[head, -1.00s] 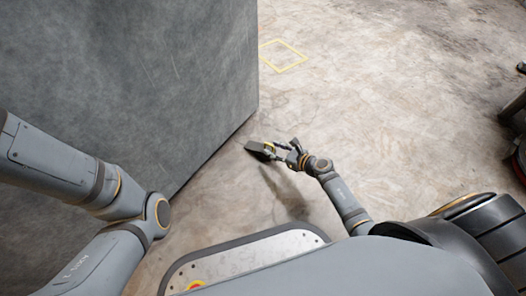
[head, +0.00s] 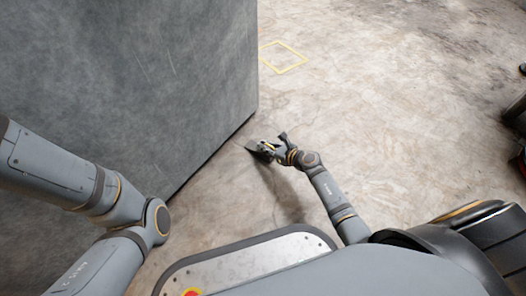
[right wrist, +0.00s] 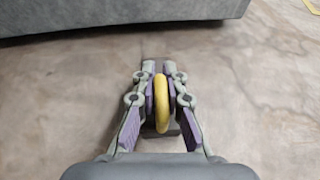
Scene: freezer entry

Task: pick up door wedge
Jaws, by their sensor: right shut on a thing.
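The door wedge (head: 258,153) is a small dark block beside the bottom corner of the big grey slab in the head view. In the right wrist view its yellow ring (right wrist: 161,103) stands upright, with the dark body partly hidden beneath. My right gripper (head: 266,149) is shut on the yellow ring. Its two fingers, with purple pads, press the ring from both sides in the right wrist view (right wrist: 161,95). I cannot tell whether the wedge touches the floor. My left arm comes in from the left in the head view; its gripper is out of view.
The tall grey slab (head: 150,70) fills the upper left, with its lower edge close to the wedge. A yellow square outline (head: 283,57) is marked on the floor. The worn concrete floor (head: 400,130) is mostly clear. Dark objects stand at the far right edge.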

